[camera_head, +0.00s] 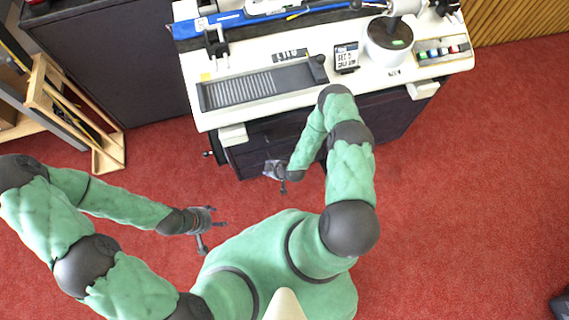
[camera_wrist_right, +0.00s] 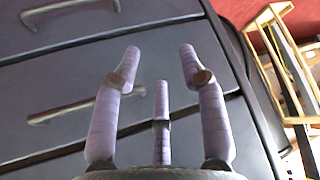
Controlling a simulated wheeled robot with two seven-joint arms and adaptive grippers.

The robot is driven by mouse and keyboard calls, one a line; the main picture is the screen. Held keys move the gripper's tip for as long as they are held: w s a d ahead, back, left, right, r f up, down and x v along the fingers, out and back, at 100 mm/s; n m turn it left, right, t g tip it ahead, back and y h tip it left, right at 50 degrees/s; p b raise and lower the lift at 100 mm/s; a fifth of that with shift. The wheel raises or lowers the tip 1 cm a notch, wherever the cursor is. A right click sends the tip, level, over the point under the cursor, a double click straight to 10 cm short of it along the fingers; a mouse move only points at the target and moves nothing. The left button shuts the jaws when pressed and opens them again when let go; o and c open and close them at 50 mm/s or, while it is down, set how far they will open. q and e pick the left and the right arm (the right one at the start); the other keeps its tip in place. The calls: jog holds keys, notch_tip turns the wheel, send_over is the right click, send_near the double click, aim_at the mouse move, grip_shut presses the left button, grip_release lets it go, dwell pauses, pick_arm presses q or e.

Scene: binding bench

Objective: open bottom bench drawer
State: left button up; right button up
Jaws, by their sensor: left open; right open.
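The bench (camera_head: 405,108) has a dark drawer unit under its white top. In the right wrist view dark drawer fronts (camera_wrist_right: 60,75) fill most of the picture, with a bar handle (camera_wrist_right: 75,106) and another handle (camera_wrist_right: 68,10) near the top edge. The fronts look closed; which one is the bottom drawer I cannot tell for sure. My right gripper (camera_head: 276,171) is open in front of the drawer unit; its fingers (camera_wrist_right: 160,62) spread beside the middle handle, holding nothing. My left gripper (camera_head: 206,224) is open and empty over the carpet, away from the bench.
A wooden rack (camera_head: 75,110) stands left of the bench, and shows in the right wrist view (camera_wrist_right: 285,60). The bench top carries a grey ribbed tray (camera_head: 255,86), a small display (camera_head: 346,58) and a round machine (camera_head: 388,42).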

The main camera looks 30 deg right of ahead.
jog(key=d+f+n+t+h+b, duration=0.1)
jog(key=d+f+n+t+h, duration=0.2)
jog(key=f, duration=0.6)
jog(key=s+d+f+n+t+h, duration=0.3)
jog(key=s+f+n+t, duration=0.2)
jog(key=s+n, duration=0.35)
jog(key=b+x, duration=0.3)
jog(key=x, duration=0.7)
jog(key=shift+w+r+b, duration=0.2)
jog(key=shift+r+b, duration=0.05)
jog(key=shift+b, duration=0.1)
grip_shut()
